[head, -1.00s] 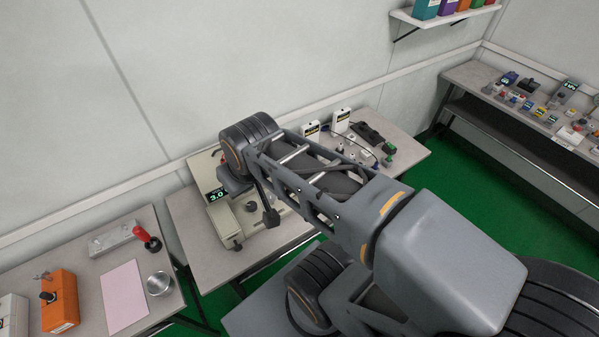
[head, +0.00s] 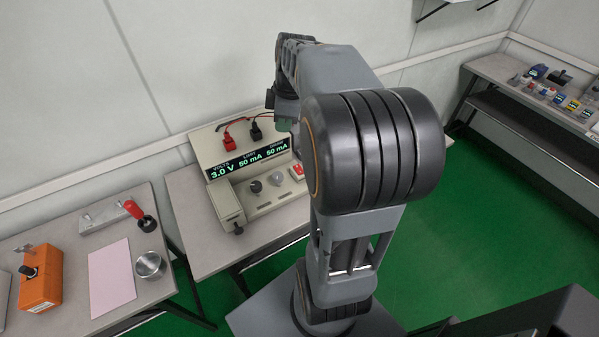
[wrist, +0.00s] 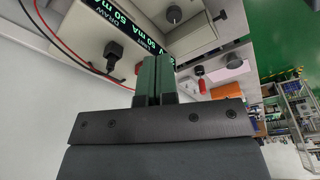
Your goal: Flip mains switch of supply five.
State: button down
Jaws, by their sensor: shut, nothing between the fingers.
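The bench supply (head: 205,150) is a cream box on the middle bench. Its lit display (head: 248,162) reads 3.0 V, 50 mA, 50 mA. A red plug (head: 229,143) and a black plug (head: 256,132) sit on its top panel. A red switch (head: 297,171) is at the right of its front controls, partly behind my arm; its position is unclear. In the head view my gripper (head: 283,124) shows only as a green bit over the supply's right end. In the wrist view my green fingers (wrist: 156,74) are shut and empty beside the display (wrist: 128,27). No number five is legible.
Two knobs (head: 265,183) sit left of the switch. Red and black leads (wrist: 62,40) curve near my gripper. The left bench holds an orange box (head: 40,278), a pink sheet (head: 112,278), a metal cup (head: 149,265) and a red-handled tool (head: 134,210).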

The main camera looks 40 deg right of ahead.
aim_at(298, 166)
jog(key=w+d+f+n+y+b, duration=0.1)
jog(key=d+f+n+b, duration=0.2)
jog(key=d, duration=0.7)
notch_tip(298, 166, down, 5)
jog(key=n, duration=0.2)
jog(key=shift+w+d+r+n+y+b, duration=0.15)
jog(key=shift+w+r+n+y+b, duration=0.1)
jog(key=shift+n+y+b, duration=0.15)
jog(key=shift+f, duration=0.1)
jog(key=x, duration=1.2)
jog(key=shift+s+d+f+b, duration=0.15)
jog(key=shift+d+f+b, duration=0.1)
jog(key=shift+f+b, duration=0.05)
jog(key=shift+f, duration=0.75)
